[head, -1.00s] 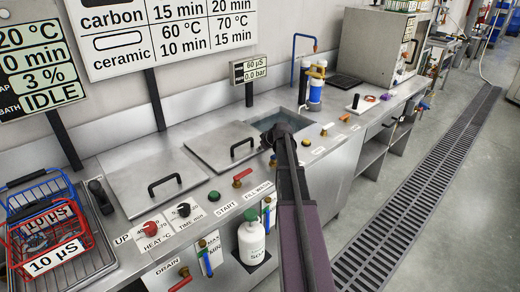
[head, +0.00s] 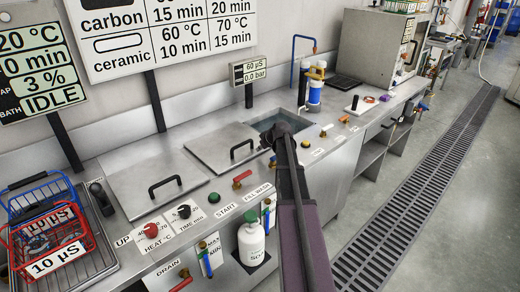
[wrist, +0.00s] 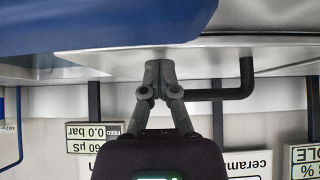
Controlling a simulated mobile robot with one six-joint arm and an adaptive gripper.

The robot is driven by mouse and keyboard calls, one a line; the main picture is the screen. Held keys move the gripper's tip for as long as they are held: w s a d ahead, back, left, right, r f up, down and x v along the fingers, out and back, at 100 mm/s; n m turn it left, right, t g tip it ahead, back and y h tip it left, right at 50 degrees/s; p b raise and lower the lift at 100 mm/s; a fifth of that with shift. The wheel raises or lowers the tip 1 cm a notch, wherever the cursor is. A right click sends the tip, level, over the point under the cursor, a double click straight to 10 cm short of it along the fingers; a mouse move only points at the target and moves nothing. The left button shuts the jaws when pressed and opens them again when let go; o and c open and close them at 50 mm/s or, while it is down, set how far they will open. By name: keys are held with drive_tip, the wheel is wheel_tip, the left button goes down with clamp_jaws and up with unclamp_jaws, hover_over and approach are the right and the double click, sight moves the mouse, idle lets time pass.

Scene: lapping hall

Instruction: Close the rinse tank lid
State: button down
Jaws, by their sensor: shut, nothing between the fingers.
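The rinse tank lid (head: 222,146) is a flat steel plate with a black bar handle (head: 242,150). It lies on the bench to the left of the tank opening (head: 268,121), where water shows uncovered. My gripper (head: 283,132) is over the near part of the opening, to the right of the handle. In the upside-down wrist view, my gripper (wrist: 158,72) is shut and empty, its tips beside the handle (wrist: 235,88). I cannot tell whether they touch it. The fingertips are hidden by my arm in the head view.
A second steel lid (head: 152,184) with a black handle lies to the left. Blue-and-white filter cartridges (head: 315,88) stand behind the opening. A red basket (head: 50,240) stands at far left.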

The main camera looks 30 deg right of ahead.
wheel_tip(320, 180, up, 3)
drive_tip(key=p, duration=0.2)
drive_tip(key=shift+s+r+p, duration=0.15)
drive_tip(key=shift+p, duration=0.2)
drive_tip(key=p+v, duration=0.2)
drive_tip(key=v, duration=0.1)
drive_tip(key=p+v, duration=0.2)
drive_tip(key=v, duration=0.1)
drive_tip(key=p+v, duration=0.2)
drive_tip(key=v, duration=0.1)
drive_tip(key=shift+s+d+f, duration=0.1)
drive_tip(key=shift+s+f, duration=0.1)
drive_tip(key=shift+s, duration=0.3)
drive_tip(key=s+a+f+g+y+p, duration=0.1)
drive_tip(key=s+a+g, duration=0.1)
drive_tip(key=a, duration=0.9)
drive_tip(key=s+a+f+g, duration=0.1)
drive_tip(key=s+a+g, duration=0.15)
drive_tip(key=a, duration=0.85)
drive_tip(key=s+a+f+m+g+h, duration=0.1)
drive_tip(key=s+a+g+h, duration=0.1)
drive_tip(key=s+a, duration=1.1)
drive_tip(key=shift+a+m+g+p, duration=0.45)
drive_tip(key=shift+a+g, duration=0.3)
drive_tip(key=shift+a, duration=0.9)
